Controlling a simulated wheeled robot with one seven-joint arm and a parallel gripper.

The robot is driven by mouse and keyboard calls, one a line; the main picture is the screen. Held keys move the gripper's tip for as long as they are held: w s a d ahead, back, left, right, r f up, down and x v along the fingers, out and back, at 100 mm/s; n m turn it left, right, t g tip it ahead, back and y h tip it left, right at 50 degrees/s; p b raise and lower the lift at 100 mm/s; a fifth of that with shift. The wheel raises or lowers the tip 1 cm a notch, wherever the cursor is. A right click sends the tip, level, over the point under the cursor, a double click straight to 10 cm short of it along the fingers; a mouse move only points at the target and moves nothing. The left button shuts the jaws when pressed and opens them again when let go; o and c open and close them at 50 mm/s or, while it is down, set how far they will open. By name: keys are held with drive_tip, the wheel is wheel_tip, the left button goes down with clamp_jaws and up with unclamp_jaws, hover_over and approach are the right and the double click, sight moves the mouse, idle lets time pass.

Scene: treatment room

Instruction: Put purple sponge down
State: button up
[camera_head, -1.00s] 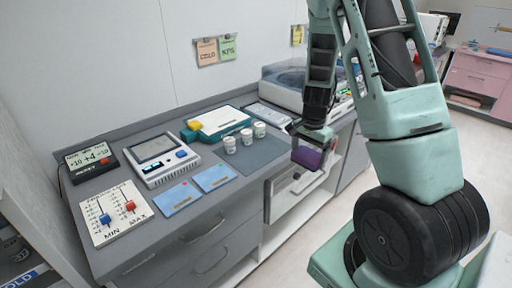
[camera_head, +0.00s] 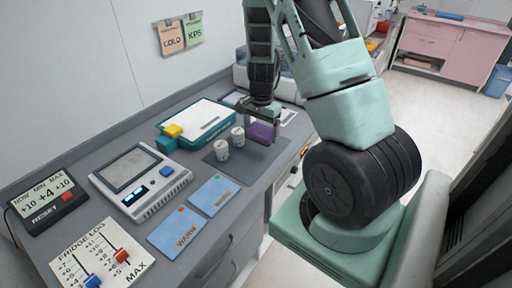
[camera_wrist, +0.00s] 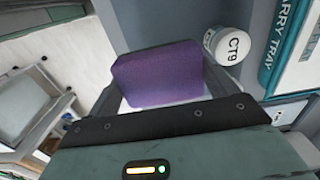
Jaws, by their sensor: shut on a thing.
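My gripper (camera_head: 262,118) is shut on the purple sponge (camera_head: 262,133). In the head view the sponge shows over the counter, by the right end of the dark grey mat (camera_head: 240,165). I cannot tell whether it touches the surface. In the wrist view the sponge (camera_wrist: 157,74) sits between the fingers, its broad face to the camera. A white cup marked CT9 (camera_wrist: 228,45) stands beside it, apart from it.
Two white cups (camera_head: 238,137) (camera_head: 221,150) stand on the mat left of the sponge. A teal-edged tray (camera_head: 205,120) lies behind them. Two blue cards (camera_head: 213,193) (camera_head: 177,232) and a grey device (camera_head: 140,180) lie to the left. The counter's front edge is close.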

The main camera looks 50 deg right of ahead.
sight(261, 154)
drive_tip(key=shift+f+p, duration=0.35)
drive_tip(key=shift+f, duration=3.25)
drive_tip(key=shift+f, duration=0.15)
drive_tip(key=o, duration=0.9)
